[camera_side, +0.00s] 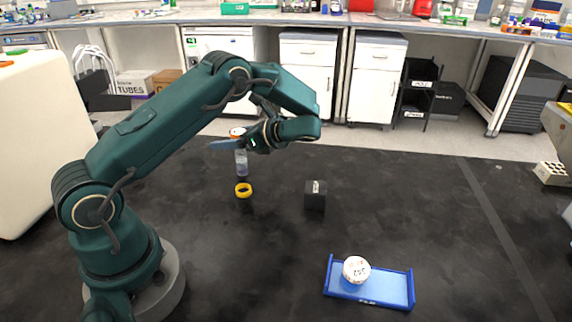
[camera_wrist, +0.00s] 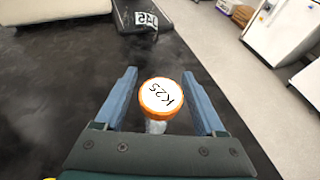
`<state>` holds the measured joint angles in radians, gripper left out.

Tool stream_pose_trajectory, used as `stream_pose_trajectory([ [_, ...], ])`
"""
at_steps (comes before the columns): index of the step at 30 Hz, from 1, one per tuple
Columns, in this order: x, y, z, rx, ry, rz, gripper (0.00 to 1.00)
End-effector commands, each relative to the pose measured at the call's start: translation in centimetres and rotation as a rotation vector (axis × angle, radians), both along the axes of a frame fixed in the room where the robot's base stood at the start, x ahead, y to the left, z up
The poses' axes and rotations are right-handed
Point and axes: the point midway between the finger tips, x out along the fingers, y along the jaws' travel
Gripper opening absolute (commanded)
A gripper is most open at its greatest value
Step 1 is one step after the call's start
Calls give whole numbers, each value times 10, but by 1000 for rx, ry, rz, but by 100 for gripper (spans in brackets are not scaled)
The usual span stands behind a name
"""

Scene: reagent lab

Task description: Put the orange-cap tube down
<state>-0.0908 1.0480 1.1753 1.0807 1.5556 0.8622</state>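The orange-cap tube (camera_side: 241,164) is upright at the back of the dark bench in the side view. Its lower end seems to be at the bench surface, but contact is hard to tell. In the wrist view its white-topped orange cap (camera_wrist: 161,98), marked K25, lies between the blue fingers of my gripper (camera_wrist: 161,100). A gap shows on each side of the cap, so the fingers look open around the tube. In the side view my gripper (camera_side: 228,144) is level, just below the cap, and a finger partly hides the tube's upper part.
A yellow ring (camera_side: 244,190) lies just in front of the tube. A black block (camera_side: 315,196) stands to the right. A blue tray (camera_side: 394,290) holding a white-capped container (camera_side: 356,270) is at the front right. The bench between them is clear.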

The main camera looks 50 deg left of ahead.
Motion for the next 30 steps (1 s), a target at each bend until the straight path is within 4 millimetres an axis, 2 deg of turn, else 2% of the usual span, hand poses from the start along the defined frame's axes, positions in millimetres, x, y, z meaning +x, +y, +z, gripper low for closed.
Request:
stream_pose_trajectory([
  [11, 0, 0, 4, 0, -1, 0, 72],
  [14, 5, -10, 8, 1, -2, -2, 72],
  [21, 23, -53, 26, 0, -4, -6, 72],
  [27, 33, -80, 38, -2, -3, -3, 72],
  [30, 37, -87, 42, 2, -2, -2, 72],
])
